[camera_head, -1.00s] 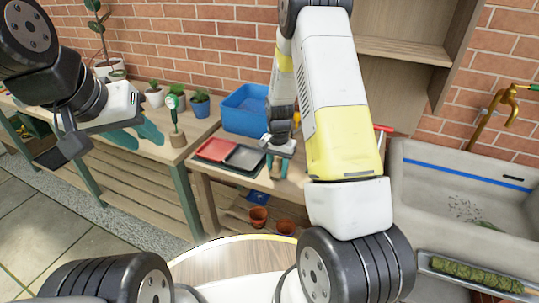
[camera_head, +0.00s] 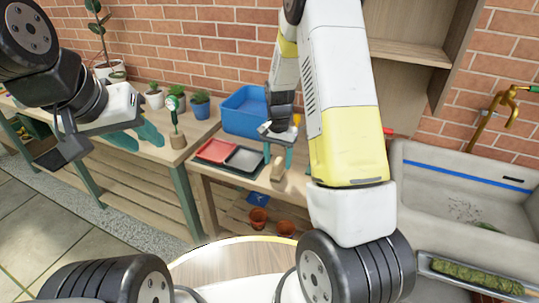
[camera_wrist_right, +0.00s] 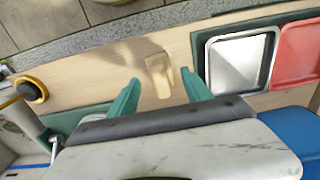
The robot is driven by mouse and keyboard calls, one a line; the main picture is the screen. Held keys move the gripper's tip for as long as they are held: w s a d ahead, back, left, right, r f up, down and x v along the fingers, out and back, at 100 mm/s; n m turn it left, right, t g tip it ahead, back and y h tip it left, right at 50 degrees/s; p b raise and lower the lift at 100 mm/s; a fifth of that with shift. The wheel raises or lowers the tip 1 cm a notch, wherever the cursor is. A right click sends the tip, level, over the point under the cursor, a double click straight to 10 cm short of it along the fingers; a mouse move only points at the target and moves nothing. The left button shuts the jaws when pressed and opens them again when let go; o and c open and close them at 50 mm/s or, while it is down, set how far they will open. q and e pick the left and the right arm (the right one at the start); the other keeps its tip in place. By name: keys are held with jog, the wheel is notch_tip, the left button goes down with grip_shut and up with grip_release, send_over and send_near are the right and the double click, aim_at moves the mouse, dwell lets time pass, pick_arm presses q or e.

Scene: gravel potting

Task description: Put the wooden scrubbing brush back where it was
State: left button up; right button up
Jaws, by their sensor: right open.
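The wooden scrubbing brush (camera_head: 278,168) is a small tan piece on the wooden bench, just right of the grey tray. In the right wrist view the brush (camera_wrist_right: 158,76) lies between and beyond my fingertips, with clear gaps on both sides. My right gripper (camera_head: 278,158) is open above the brush, its teal fingers pointing down; the fingers also show in the right wrist view (camera_wrist_right: 162,82). My left gripper (camera_head: 147,145) is open and empty, in front of the left bench in the picture. Its teal fingers are spread.
A grey tray (camera_head: 244,159) and a red tray (camera_head: 216,151) sit left of the brush. A blue bin (camera_head: 245,112) stands behind them. A round dark item with a yellow rim (camera_wrist_right: 31,90) is at the wrist view's left. The sink (camera_head: 465,190) is to the right.

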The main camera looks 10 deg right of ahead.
aim_at(278, 162)
notch_tip(278, 162, up, 7)
jog(key=shift+f, duration=0.15)
jog(key=s+r+n+t+y, duration=0.15)
jog(key=s+r, duration=0.35)
jog(key=r, duration=0.6)
jog(key=s+a+r+n+t, duration=0.1)
jog(key=s+r+n+t, duration=0.1)
jog(key=s+r, duration=0.3)
jog(key=s+a+r+n+t, duration=0.1)
jog(key=s+r+n, duration=0.3)
jog(key=s, duration=1)
notch_tip(278, 162, up, 2)
jog(key=shift+t+y, duration=0.35)
jog(key=shift+t, duration=0.5)
jog(key=shift+s, duration=0.1)
